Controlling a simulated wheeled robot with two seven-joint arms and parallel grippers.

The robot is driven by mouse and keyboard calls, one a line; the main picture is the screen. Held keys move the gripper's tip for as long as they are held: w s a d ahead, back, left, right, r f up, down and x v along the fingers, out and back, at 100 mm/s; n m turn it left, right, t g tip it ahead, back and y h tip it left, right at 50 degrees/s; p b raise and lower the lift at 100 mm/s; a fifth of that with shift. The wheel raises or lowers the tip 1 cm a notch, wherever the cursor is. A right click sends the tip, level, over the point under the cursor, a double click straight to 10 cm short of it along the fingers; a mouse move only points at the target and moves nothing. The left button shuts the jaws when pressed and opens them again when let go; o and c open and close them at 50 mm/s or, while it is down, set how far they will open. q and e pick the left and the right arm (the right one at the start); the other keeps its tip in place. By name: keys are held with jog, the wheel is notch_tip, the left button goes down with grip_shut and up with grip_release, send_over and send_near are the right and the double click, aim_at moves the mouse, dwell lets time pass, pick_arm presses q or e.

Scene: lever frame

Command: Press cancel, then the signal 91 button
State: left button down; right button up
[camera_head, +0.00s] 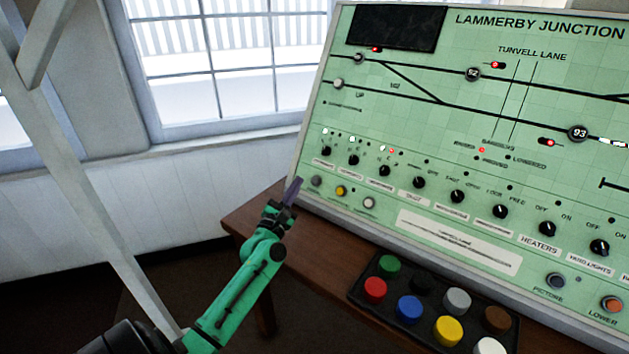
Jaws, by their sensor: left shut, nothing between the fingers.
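The green signal panel (400,190) stands tilted on a wooden desk, headed LAMMERBY JUNCTION. Its lower left corner carries a grey button (316,181), a yellow button (341,191) and a pale button (369,202). Their small labels are too blurred to read, so I cannot tell which is cancel. Round buttons on the track lines read 92 (473,74) and 93 (579,133). Two pale round buttons, upper (359,58) and lower (338,83), show no readable number. My left gripper (294,188) is shut and empty, just left of the grey button. My right gripper is out of view.
A black tray (362,290) of several coloured caps sits on the desk (250,222) before the panel. A row of knobs (385,170) runs above the lower buttons. Windows (220,70) and a pale beam (75,170) are at left.

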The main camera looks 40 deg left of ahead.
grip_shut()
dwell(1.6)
